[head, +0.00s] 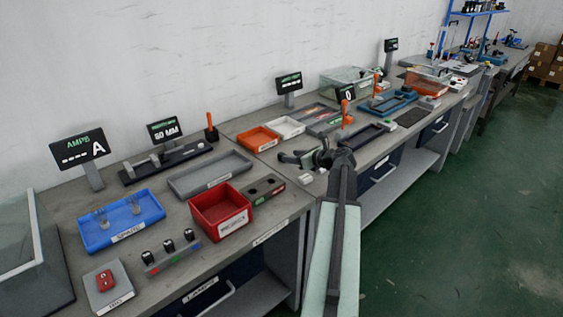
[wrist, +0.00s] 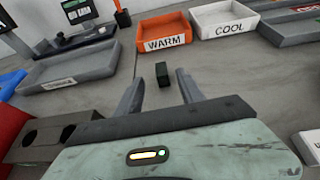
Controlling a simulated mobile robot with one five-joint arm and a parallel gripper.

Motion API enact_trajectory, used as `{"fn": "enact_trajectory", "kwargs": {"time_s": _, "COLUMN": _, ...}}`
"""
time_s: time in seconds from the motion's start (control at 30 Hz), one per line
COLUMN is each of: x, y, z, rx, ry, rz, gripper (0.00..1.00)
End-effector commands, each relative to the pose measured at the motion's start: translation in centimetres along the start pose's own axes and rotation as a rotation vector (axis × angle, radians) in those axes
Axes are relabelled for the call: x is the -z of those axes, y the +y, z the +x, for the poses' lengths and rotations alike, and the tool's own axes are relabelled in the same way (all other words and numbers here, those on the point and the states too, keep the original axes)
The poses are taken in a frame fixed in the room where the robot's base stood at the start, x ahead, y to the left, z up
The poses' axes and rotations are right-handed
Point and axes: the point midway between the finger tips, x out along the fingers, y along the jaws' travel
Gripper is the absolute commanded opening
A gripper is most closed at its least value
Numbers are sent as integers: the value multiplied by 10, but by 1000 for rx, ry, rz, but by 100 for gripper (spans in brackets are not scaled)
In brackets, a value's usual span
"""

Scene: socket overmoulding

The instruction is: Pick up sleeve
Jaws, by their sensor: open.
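A small dark upright block (wrist: 162,74), which I take to be the sleeve, stands on the grey bench top in the wrist view. It lies ahead of and between the two fingers of my gripper (wrist: 158,86), near their tips. The fingers are spread apart with nothing held between them, and I see no clear contact with the block. In the head view my gripper (head: 300,157) is over the bench, right of the red bin. I cannot make out the block there.
Behind the block are an orange WARM tray (wrist: 164,44) and a white COOL tray (wrist: 229,30). A grey tray (wrist: 72,76) is at left. A dark block with two holes (wrist: 52,136) and a red bin (head: 221,225) are near. Bare bench surrounds the block.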

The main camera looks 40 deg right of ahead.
Motion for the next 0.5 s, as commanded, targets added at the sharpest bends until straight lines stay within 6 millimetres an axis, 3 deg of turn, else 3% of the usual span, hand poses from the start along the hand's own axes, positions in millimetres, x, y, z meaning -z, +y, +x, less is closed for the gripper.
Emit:
{"fn": "enact_trajectory", "kwargs": {"time_s": 0.07, "x": 4, "y": -4, "z": 10, "rx": 5, "ry": 0, "rz": 2, "gripper": 45}}
{"fn": "enact_trajectory", "kwargs": {"time_s": 0.27, "x": 5, "y": -8, "z": 14, "rx": 13, "ry": 0, "rz": 5, "gripper": 45}}
{"fn": "enact_trajectory", "kwargs": {"time_s": 0.5, "x": 9, "y": -8, "z": 54, "rx": 14, "ry": 0, "rz": 6, "gripper": 45}}
